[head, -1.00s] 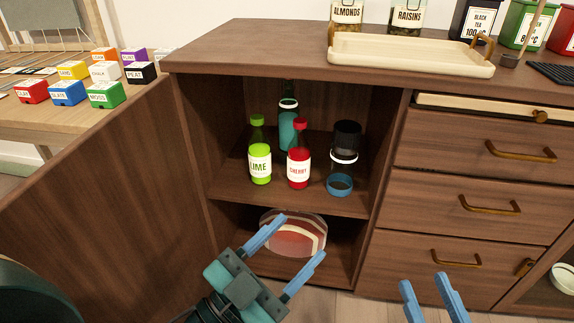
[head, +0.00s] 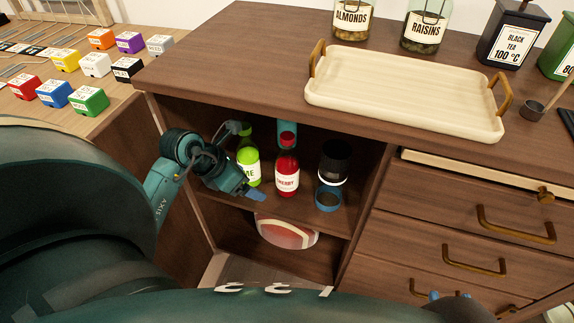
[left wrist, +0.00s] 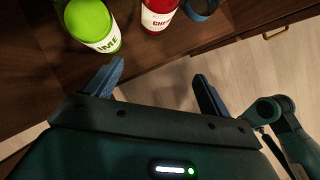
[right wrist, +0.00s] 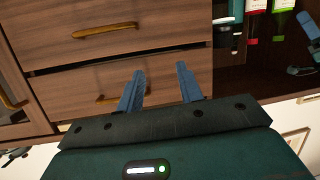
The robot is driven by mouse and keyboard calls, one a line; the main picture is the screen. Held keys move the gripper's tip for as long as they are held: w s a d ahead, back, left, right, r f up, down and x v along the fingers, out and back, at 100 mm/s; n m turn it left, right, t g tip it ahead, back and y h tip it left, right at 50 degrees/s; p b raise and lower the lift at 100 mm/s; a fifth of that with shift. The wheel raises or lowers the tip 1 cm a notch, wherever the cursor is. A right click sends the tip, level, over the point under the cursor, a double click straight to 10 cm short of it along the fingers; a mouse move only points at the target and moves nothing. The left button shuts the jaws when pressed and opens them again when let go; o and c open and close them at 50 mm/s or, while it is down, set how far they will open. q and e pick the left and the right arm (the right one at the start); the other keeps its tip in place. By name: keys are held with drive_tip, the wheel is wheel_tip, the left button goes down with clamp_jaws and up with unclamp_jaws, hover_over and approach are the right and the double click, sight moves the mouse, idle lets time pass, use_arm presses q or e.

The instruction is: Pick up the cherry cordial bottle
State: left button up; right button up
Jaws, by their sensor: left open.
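The cherry bottle (head: 287,180), red with a white label, stands upright on the upper shelf of the open cabinet. It shows at the top of the left wrist view (left wrist: 160,14) and, upside down, in the right wrist view (right wrist: 254,22). My left gripper (head: 250,193) is open and empty at the shelf, left of the cherry bottle and partly in front of the lime bottle (head: 249,168). In the left wrist view the cherry bottle is beyond the fingertips (left wrist: 158,70), apart from them. My right gripper (right wrist: 160,72) is open and empty, facing the drawers.
Right of the cherry bottle stands a dark-topped jar with a blue base (head: 329,197); a teal bottle (head: 286,128) is behind it. A red and white rounded object (head: 287,231) lies on the lower shelf. A tray (head: 400,95) sits on the countertop above.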

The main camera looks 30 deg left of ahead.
sight(282, 155)
use_arm(q)
drive_tip(key=shift+y, duration=0.3)
drive_tip(key=w+d, duration=0.1)
drive_tip(key=w, duration=0.2)
drive_tip(key=w+d+b, duration=0.1)
drive_tip(key=w, duration=0.3)
drive_tip(key=w+d+b, duration=0.1)
drive_tip(key=w, duration=0.3)
drive_tip(key=shift+w+f, duration=0.2)
drive_tip(key=shift+f, duration=0.2)
drive_tip(key=shift+w+f, duration=0.1)
drive_tip(key=shift+f, duration=0.1)
use_arm(e)
drive_tip(key=shift+w+a+t+y, duration=0.2)
drive_tip(key=shift+w+t+y, duration=0.15)
drive_tip(key=shift+t, duration=0.45)
use_arm(q)
clamp_jaws()
drive_tip(key=shift+r, duration=0.1)
